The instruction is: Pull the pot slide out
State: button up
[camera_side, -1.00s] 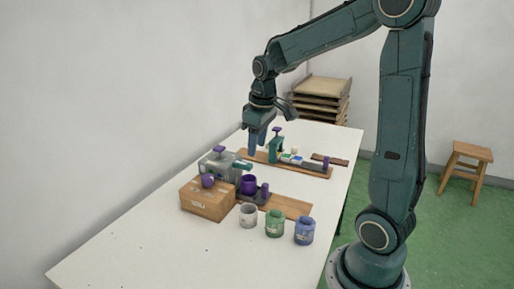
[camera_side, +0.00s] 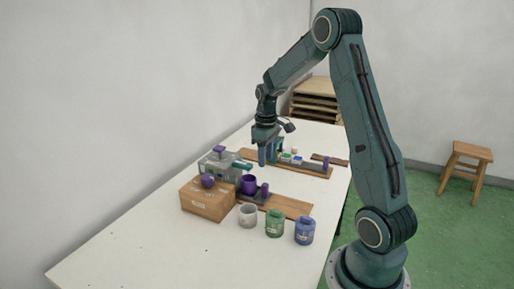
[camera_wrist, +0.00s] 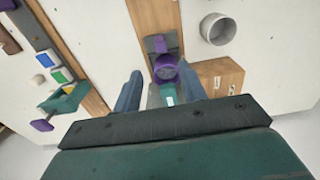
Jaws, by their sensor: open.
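The pot slide (camera_side: 258,201) is a dark grey plate on a wooden board, with an upright purple handle (camera_side: 264,189) near one end and a purple pot (camera_side: 249,184) on it. The pot sits beside the teal nozzle of a grey machine (camera_side: 214,165). My gripper (camera_side: 267,162) points down, open and empty, above and behind the slide in the side view. In the wrist view the purple pot (camera_wrist: 165,68) and purple handle (camera_wrist: 158,44) appear beyond and between my spread fingers (camera_wrist: 160,88). My gripper touches neither.
A cardboard box (camera_side: 206,205) stands left of the slide. Grey (camera_side: 248,216), green (camera_side: 274,224) and blue (camera_side: 304,231) pots stand in front of the wooden board. Behind, another board (camera_side: 312,171) carries a teal stand, colored blocks and a purple handle. The near white table is clear.

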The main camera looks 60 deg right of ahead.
aim_at(265, 184)
notch_tip(265, 184, down, 14)
jog(key=shift+r, duration=0.2)
dwell(0.5)
grip_shut()
